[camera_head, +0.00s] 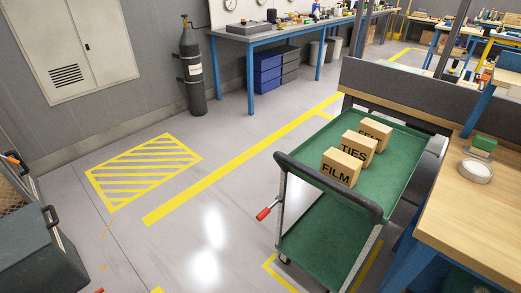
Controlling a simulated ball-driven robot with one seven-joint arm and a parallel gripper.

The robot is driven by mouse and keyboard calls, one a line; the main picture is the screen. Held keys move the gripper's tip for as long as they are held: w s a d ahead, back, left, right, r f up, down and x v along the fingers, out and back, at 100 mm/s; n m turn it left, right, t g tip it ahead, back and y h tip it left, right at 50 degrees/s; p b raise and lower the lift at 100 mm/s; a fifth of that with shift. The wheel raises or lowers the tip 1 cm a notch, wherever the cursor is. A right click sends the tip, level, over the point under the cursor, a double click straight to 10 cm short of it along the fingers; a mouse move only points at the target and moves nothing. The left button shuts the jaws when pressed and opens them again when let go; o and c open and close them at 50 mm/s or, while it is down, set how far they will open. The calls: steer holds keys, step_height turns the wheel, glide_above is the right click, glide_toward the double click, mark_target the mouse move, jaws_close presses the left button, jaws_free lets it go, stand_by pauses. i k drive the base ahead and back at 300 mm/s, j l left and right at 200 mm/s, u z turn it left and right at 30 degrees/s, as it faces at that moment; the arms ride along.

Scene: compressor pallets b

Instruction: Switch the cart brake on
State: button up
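A cart with two green shelves (308,243) stands at the right of centre, its dark push handle (325,183) toward me. A red-tipped lever (265,213) sticks out to the left from the cart's left front post; it looks like the brake lever. It points left and slightly down. Several cardboard boxes, one labelled FILM (341,167) and one labelled TIES (357,148), stand in a row on the upper shelf. My gripper is not in view.
A wooden workbench (480,215) stands close to the cart's right. A gas cylinder (191,70) stands by the wall. A dark case (40,255) is at lower left. The floor left of the cart, around the yellow striped area (143,168), is clear.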

mark_target(264, 213)
steer(key=i+u, duration=0.3)
steer(key=i, duration=0.7)
